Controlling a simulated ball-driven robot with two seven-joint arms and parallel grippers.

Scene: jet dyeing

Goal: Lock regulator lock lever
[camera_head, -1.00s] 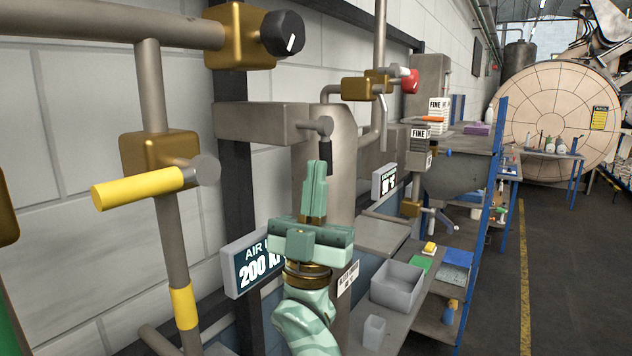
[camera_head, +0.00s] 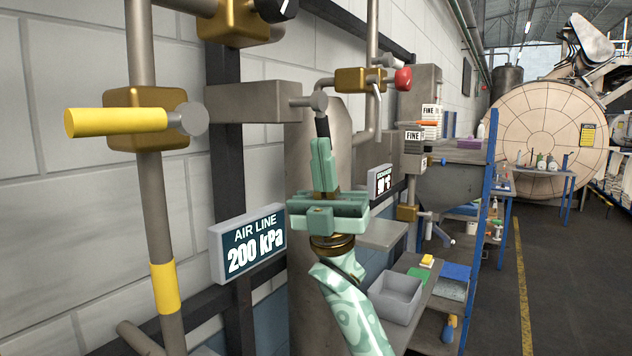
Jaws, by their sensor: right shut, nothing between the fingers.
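A small lever with a grey round pivot (camera_head: 318,101) and a dark grip (camera_head: 322,126) hangs from the end of a grey bracket; I take it for the lock lever. Its grip points down and leans slightly right. My right gripper (camera_head: 322,148) is shut and empty, pointing up from below. Its fingertips overlap the grip's lower end in the picture; I cannot tell whether they touch. The brass body with a dark knob (camera_head: 285,8), perhaps the regulator, is cut off at the top edge. My left gripper is not in view.
A yellow-handled valve (camera_head: 110,122) sits on the vertical pipe at left. An air line display (camera_head: 250,242) reads 200 kPa. A red knob (camera_head: 402,79) and a second display (camera_head: 380,181) are further back. A grey bin (camera_head: 396,296) stands on the right shelf; the aisle beyond is clear.

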